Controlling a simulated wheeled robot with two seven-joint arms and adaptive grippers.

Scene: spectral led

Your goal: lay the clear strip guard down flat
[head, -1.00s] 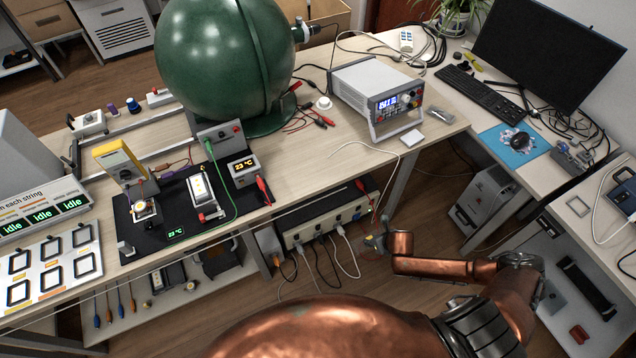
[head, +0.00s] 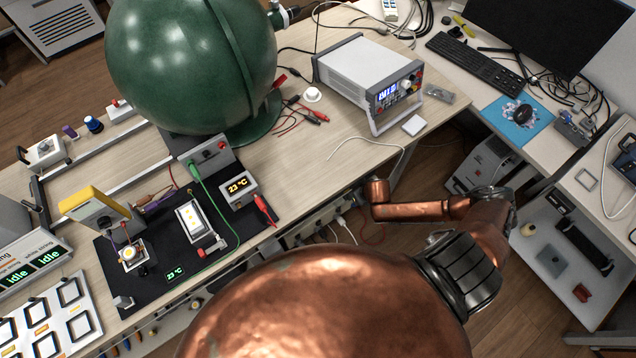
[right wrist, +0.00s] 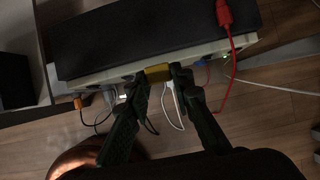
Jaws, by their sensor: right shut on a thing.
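In the right wrist view my right gripper (right wrist: 157,76) is shut on a small yellow block (right wrist: 158,73), whose identity I cannot tell. It hangs in front of a long unit with a dark top (right wrist: 150,45). In the head view this gripper is hidden by my copper arm. A white board with a lit LED strip (head: 191,217) lies on the black mat (head: 150,290) on the bench. I cannot make out the clear strip guard for certain in any view. My left gripper is not in view.
A green sphere (head: 190,65) stands at the back of the bench. A bench power supply (head: 368,75) stands farther right. A red lead (right wrist: 224,15) and white cables hang near my right gripper.

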